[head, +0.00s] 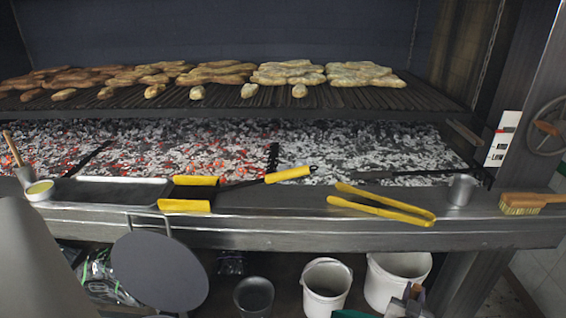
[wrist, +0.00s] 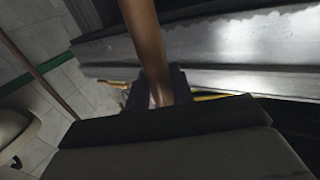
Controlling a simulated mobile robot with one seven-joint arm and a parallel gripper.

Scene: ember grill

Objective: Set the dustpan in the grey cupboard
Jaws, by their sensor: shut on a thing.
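My gripper (wrist: 160,90) shows in the wrist view, shut on a brown wooden handle (wrist: 143,35). The handle runs from between the jaws up to the top edge of the picture. What the handle belongs to is out of view, so I cannot tell if it is the dustpan's. I cannot make out the dustpan's pan in either view. I cannot make out the grey cupboard in either view. In the head view I cannot clearly pick out my gripper.
The grill's steel ledge (head: 290,235) holds a metal tray (head: 110,191), yellow tongs (head: 385,207), a metal cup (head: 462,189) and a wood-backed brush (head: 530,203). White buckets (head: 327,290) stand below. Glowing coals (head: 200,150) lie behind. Tiled floor (wrist: 90,93) is at left in the wrist view.

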